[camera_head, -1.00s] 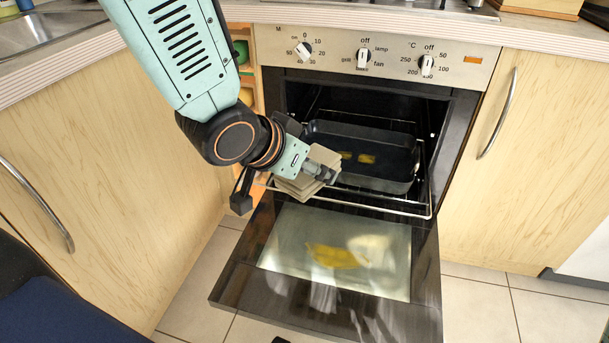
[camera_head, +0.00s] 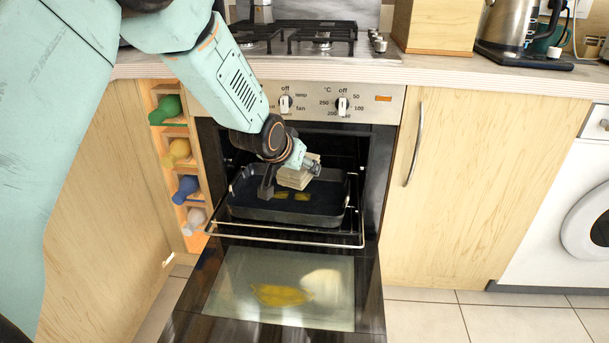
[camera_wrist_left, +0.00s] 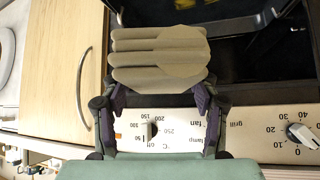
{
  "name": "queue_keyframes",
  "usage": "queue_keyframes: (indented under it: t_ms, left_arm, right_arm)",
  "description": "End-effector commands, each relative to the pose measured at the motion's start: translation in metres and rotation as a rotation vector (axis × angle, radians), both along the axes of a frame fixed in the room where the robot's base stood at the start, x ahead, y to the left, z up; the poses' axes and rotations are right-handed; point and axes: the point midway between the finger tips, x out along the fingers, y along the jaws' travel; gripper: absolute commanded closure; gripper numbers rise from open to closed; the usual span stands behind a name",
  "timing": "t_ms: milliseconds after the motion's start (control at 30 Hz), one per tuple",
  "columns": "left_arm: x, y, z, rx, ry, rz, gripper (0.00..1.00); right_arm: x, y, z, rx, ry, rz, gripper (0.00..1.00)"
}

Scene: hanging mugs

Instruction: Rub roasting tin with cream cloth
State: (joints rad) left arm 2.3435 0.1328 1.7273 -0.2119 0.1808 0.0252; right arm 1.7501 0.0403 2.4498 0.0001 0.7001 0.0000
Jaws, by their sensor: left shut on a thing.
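The dark roasting tin (camera_head: 328,207) sits on the wire rack inside the open oven, with yellow-brown patches (camera_head: 302,197) on its floor. In the left wrist view the cloth (camera_wrist_left: 158,58) is stacked in several folds between the fingers. I cannot tell whether the cloth touches the tin. My right gripper is not in view.
The oven door (camera_head: 275,290) hangs open, with a yellow stain (camera_head: 280,295) on its glass. The wire rack (camera_head: 290,240) sticks out in front. The control panel (camera_head: 365,105) is above the opening.

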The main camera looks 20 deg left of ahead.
Motion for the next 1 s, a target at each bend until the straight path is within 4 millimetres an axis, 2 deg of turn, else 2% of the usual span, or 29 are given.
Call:
queue_keyframes:
  t_ms: [200,500,800,1000]
  left_arm:
    - [0.043,0.038,-0.021,-0.006,0.005,0.081,0.67]
    - [0.086,0.088,-0.052,-0.011,0.014,0.175,0.67]
    - [0.109,0.137,-0.081,-0.014,0.016,0.248,0.67]
    - [0.114,0.158,-0.092,-0.012,0.015,0.271,0.67]
  right_arm:
    - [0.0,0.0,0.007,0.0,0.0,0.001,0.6]
    - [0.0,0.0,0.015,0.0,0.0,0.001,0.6]
    - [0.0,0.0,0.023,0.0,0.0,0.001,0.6]
    - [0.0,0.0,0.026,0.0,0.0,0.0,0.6]
